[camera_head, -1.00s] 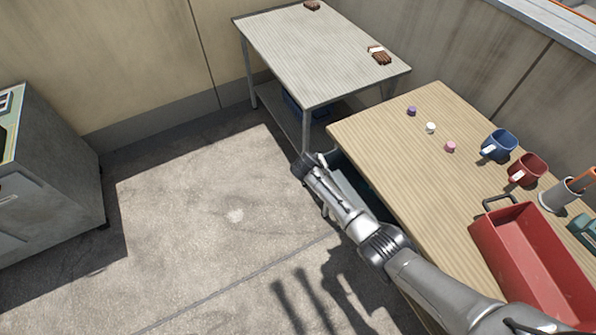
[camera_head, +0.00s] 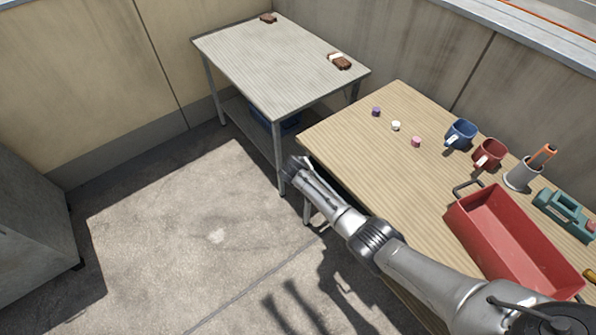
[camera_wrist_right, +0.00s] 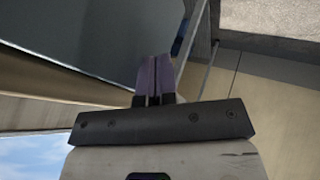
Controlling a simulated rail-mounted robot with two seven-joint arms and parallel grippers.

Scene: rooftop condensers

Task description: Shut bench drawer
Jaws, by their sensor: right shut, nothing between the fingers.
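The wooden bench (camera_head: 372,150) stands at the right in the head view. My right arm reaches along its near edge, and my right gripper (camera_head: 292,168) is at the bench's left corner, low beside the edge. The bench drawer is mostly hidden behind my arm in the head view; how far it stands out cannot be told there. In the right wrist view a smooth dark grey panel (camera_wrist_right: 90,38), seemingly the drawer front, fills the upper left. The shut, empty fingers (camera_wrist_right: 154,78) point at it and overlap its edge; contact is unclear. My left gripper is not in view.
A red tray (camera_head: 515,245), blue mug (camera_head: 460,134), red mug (camera_head: 488,153) and several small items are on the bench. A grey table (camera_head: 280,65) stands behind. A grey cabinet (camera_head: 35,225) is at left. The floor (camera_head: 190,240) between is clear.

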